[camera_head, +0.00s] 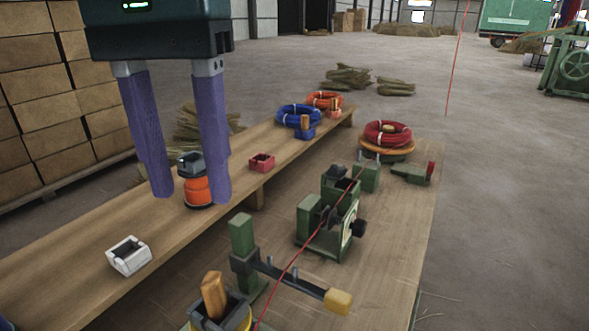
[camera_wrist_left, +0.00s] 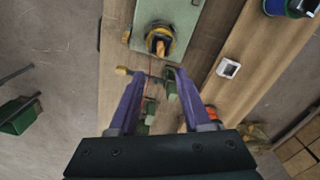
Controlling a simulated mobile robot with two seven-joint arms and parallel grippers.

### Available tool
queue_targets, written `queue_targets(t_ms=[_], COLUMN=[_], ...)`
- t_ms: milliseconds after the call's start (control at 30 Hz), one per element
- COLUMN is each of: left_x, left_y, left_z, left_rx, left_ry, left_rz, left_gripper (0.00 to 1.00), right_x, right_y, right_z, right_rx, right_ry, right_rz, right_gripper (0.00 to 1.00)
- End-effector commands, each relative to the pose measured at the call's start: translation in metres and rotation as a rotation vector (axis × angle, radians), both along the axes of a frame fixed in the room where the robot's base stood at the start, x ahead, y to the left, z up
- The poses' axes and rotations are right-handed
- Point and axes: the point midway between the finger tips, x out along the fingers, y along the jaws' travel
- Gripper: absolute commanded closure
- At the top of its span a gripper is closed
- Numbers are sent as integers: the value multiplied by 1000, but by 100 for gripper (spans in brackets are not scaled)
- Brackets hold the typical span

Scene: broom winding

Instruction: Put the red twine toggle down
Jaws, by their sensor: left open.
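My left gripper (camera_head: 190,192) is open, its two purple fingers pointing down with nothing between them; it also shows in the left wrist view (camera_wrist_left: 152,75). A wooden toggle (camera_head: 213,295) stands upright in a dark holder at the bottom of the head view, apart from the fingers. The same toggle shows ahead of the fingertips in the left wrist view (camera_wrist_left: 160,46). Red twine (camera_head: 300,255) runs from beside this holder across the green fixtures toward the red coil (camera_head: 378,134). I cannot tell whether the twine is tied to the toggle. My right gripper is out of view.
A red tray (camera_head: 262,162) and a white tray (camera_head: 129,255) look empty on the long plank. An orange, dark-topped object (camera_head: 198,193) stands behind a finger. A yellow-ended lever (camera_head: 338,301) and a green clamp (camera_head: 328,232) stand on the bench. Blue and orange coils lie farther back.

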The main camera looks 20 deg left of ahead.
Motion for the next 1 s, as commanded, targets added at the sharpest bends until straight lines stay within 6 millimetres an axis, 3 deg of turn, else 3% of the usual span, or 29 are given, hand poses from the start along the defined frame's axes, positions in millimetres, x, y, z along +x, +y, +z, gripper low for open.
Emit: queue_targets(t_ms=[167, 400, 500, 633, 800, 1000], left_x=[-6, -29, -40, -60, -95, -122], left_y=[-28, -93, -101, -88, -44, -11], left_z=[-27, -87, -104, -126, -151, -161], left_rx=[-62, -243, -271, -223, -71, 48], left_ry=[-30, -211, -295, -368, -363, -315], left_rz=[-152, -438, -477, -474, -458, -465], left_gripper=[52, 52, 52, 52, 52, 52], right_x=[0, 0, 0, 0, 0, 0], right_y=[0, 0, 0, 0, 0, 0], right_z=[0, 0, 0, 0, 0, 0], right_rx=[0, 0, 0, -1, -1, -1], right_ry=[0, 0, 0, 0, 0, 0], right_rz=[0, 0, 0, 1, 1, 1], right_gripper=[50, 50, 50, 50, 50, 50])
